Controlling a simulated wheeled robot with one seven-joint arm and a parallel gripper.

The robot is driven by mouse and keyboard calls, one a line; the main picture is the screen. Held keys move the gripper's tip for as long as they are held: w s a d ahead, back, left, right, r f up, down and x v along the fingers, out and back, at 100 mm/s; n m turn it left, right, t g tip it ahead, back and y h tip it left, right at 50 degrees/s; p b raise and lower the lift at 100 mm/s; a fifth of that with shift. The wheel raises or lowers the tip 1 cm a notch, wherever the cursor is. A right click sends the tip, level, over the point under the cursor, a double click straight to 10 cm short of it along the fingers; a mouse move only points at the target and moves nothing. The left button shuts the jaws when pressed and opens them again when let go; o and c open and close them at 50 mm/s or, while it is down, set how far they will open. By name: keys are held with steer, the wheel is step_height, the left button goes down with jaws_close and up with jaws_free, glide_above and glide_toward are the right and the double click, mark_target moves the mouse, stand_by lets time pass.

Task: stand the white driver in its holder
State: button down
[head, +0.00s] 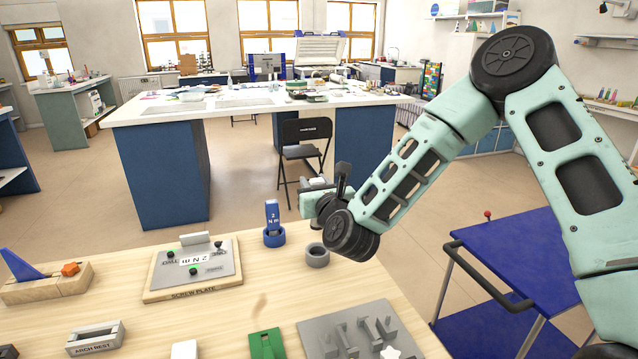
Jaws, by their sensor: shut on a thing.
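My gripper (328,188) is in the air above the far right part of the wooden bench, seen side-on with its wrist partly in front. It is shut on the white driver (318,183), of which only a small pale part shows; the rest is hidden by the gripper. A grey ring-shaped holder (317,257) stands empty on the bench, below the gripper and slightly to its left. A blue driver (272,214) stands upright in a blue ring holder (273,238) to the left of the grey one.
The screw plate (165,283) lies left of the rings. A grey plate with upright pegs (318,343), a green block (268,345) and an arch rest (95,340) are nearer. A blue cart (520,260) stands right of the bench. A black chair (306,130) is behind.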

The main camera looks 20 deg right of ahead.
mark_target(319, 227)
steer(key=shift+f+b, duration=0.15)
steer(key=shift+b, duration=0.2)
step_height(319, 227, down, 6)
steer(key=b, duration=0.5)
steer(key=shift+r, duration=0.25)
steer(key=shift+d+f+b, duration=0.1)
steer(key=shift+f+b, duration=1.95)
steer(key=shift+b, duration=0.15)
stand_by(1.5)
steer(key=c, duration=1)
jaws_free()
steer(key=shift+o, duration=0.2)
steer(key=shift+s, duration=0.1)
